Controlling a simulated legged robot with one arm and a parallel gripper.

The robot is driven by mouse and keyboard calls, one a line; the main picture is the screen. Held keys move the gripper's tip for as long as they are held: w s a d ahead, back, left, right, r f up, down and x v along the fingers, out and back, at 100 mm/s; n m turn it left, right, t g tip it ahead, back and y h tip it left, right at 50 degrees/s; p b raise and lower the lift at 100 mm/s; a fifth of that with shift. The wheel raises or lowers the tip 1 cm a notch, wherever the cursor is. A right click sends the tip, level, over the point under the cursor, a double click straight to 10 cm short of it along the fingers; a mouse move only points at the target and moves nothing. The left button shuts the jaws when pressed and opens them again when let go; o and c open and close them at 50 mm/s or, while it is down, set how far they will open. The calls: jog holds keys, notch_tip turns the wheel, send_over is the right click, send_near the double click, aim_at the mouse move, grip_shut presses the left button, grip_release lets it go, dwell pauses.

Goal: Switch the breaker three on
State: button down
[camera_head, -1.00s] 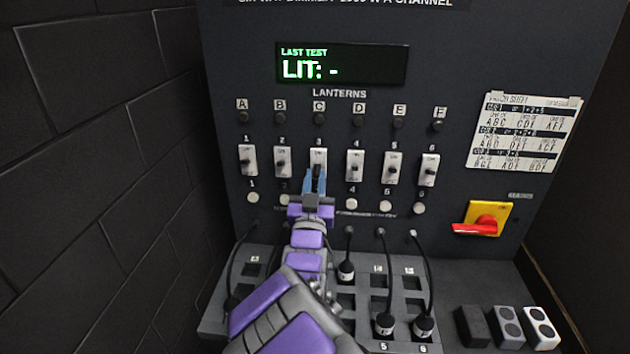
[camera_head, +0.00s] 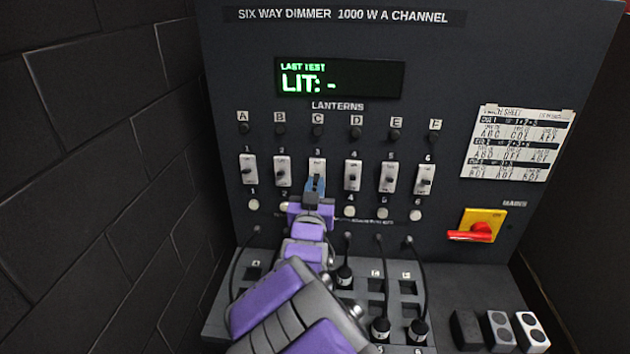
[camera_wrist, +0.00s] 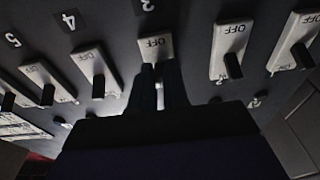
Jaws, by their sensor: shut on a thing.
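Breaker three (camera_head: 317,164) is a white switch plate under the number 3 on the dark panel, in the row of breakers. My gripper (camera_head: 315,184) is at its lower part, with the blue fingers shut on its dark lever. In the wrist view, the fingers (camera_wrist: 161,82) meet at the breaker three plate (camera_wrist: 155,47), whose upper end reads OFF. The fingers hide most of the lever, so its exact position is unclear. The display (camera_head: 340,78) reads "LAST TEST LIT: -".
Breaker two (camera_head: 282,171) and breaker four (camera_head: 353,175) stand close on either side. Round white buttons, such as button four (camera_head: 349,212), sit below. Plugs with black cables (camera_head: 381,328) are lower down. A red handle (camera_head: 472,233) on a yellow plate and a cue sheet (camera_head: 517,143) are at right.

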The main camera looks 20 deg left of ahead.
aim_at(316, 172)
jog(key=shift+r+g+h+p, duration=0.3)
jog(key=shift+r+g+p, duration=1.25)
jog(key=shift+p, duration=2.3)
jog(key=g+p, duration=0.2)
jog(key=p, duration=0.4)
jog(key=shift+w+r, duration=0.1)
jog(key=shift+r, duration=0.05)
jog(key=shift+a+g+h+p, duration=0.1)
jog(key=shift+g+h+p, duration=0.3)
jog(key=shift+p, duration=0.65)
jog(key=shift+w+g+p, duration=0.1)
jog(key=shift+g+p, duration=0.15)
jog(key=shift+p, duration=0.45)
jog(key=c, duration=1.1)
grip_release()
jog(key=shift+a+f, duration=0.15)
jog(key=shift+f, duration=0.2)
